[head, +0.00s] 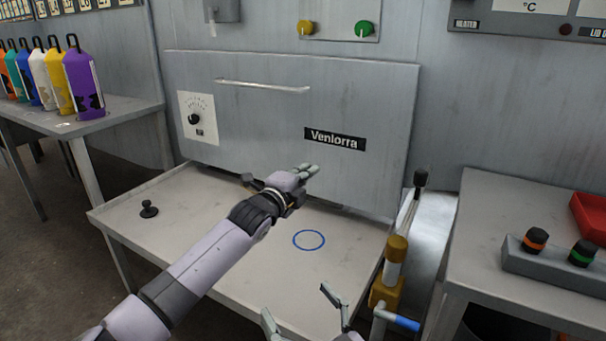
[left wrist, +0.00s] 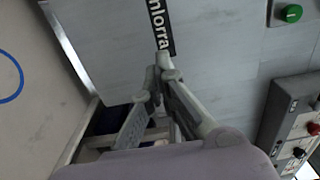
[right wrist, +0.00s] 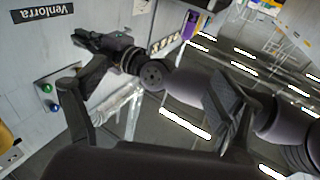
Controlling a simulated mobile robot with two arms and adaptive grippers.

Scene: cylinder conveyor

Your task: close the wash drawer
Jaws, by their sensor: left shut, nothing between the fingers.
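The wash drawer front (head: 260,120) is a wide grey panel with a long bar handle (head: 262,86), a dial plate (head: 199,118) and a black "Venlorra" label (head: 335,139). It stands proud of the grey wall behind. My left gripper (head: 312,170) is shut and empty, close to the panel's lower right part below the label; I cannot tell whether it touches. In the left wrist view the closed fingertips (left wrist: 165,62) overlap the label's end (left wrist: 160,25). My right gripper (head: 300,305) is open and empty, low in front of the table.
A pale table (head: 200,220) with a blue ring (head: 309,240) and black knob (head: 149,209) lies under the drawer. A lever post (head: 396,250) stands at its right edge. Bottles (head: 83,85) stand on the left table, a button box (head: 548,252) on the right one.

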